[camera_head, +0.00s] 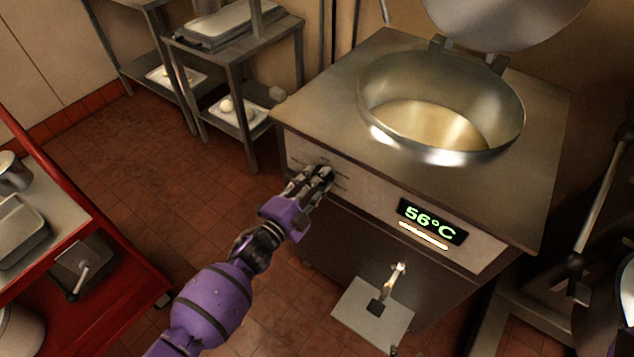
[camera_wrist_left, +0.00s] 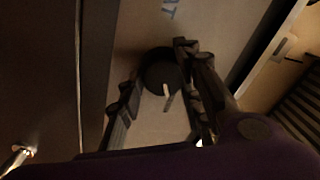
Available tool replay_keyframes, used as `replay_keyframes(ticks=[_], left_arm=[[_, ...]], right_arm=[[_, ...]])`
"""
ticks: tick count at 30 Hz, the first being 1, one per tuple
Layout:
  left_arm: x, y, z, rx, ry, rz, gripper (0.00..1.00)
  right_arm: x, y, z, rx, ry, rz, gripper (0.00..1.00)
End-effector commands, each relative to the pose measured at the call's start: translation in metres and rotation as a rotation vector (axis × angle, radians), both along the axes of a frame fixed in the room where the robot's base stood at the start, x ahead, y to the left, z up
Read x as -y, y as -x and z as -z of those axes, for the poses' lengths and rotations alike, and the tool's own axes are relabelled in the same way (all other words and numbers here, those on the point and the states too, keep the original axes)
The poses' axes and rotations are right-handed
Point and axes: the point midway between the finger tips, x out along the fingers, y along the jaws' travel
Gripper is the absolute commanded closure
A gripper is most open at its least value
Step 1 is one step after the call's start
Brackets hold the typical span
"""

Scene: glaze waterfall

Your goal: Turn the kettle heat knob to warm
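The kettle (camera_head: 440,105) is a large steel tilting pan with its lid up and pale liquid inside. Its heat knob (camera_wrist_left: 158,70) is round and black with a white pointer line, on the pale front panel (camera_wrist_left: 150,130). In the head view the knob is hidden behind my left gripper (camera_head: 322,176), which is at the left part of the front panel. In the left wrist view, the fingers of my left gripper (camera_wrist_left: 155,68) are spread on either side of the knob. Contact is too dark to tell. My right gripper is out of view.
A lit display (camera_head: 432,221) reads 56°C on the kettle's front. A tap (camera_head: 392,283) sticks out below it. A red-framed counter (camera_head: 100,225) with pans stands at left, and a steel shelf (camera_head: 235,70) at the back. Tiled floor lies between them.

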Motion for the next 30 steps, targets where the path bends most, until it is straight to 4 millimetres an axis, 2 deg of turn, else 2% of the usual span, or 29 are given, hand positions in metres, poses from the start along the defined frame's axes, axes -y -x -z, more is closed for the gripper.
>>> replay_keyframes(ticks=[1, 3, 15, 19, 23, 30], left_arm=[[0.001, 0.006, 0.012, -0.019, -0.009, 0.001, 0.61], [0.000, 0.005, 0.012, -0.018, -0.008, 0.001, 0.53], [0.000, 0.002, 0.005, -0.007, -0.004, 0.000, 0.53], [-0.004, 0.007, 0.005, -0.006, -0.003, 0.000, 0.53], [-0.015, 0.023, 0.005, -0.008, -0.004, -0.001, 0.53], [-0.046, 0.065, 0.006, -0.011, -0.005, 0.000, 0.53]], right_arm=[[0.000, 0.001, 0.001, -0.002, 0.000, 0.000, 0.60], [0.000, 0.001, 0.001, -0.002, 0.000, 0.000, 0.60], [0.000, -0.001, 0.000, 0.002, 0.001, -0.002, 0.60], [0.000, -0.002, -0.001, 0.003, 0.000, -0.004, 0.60], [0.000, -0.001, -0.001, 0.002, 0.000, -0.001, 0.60], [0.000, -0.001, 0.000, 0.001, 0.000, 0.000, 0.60]])
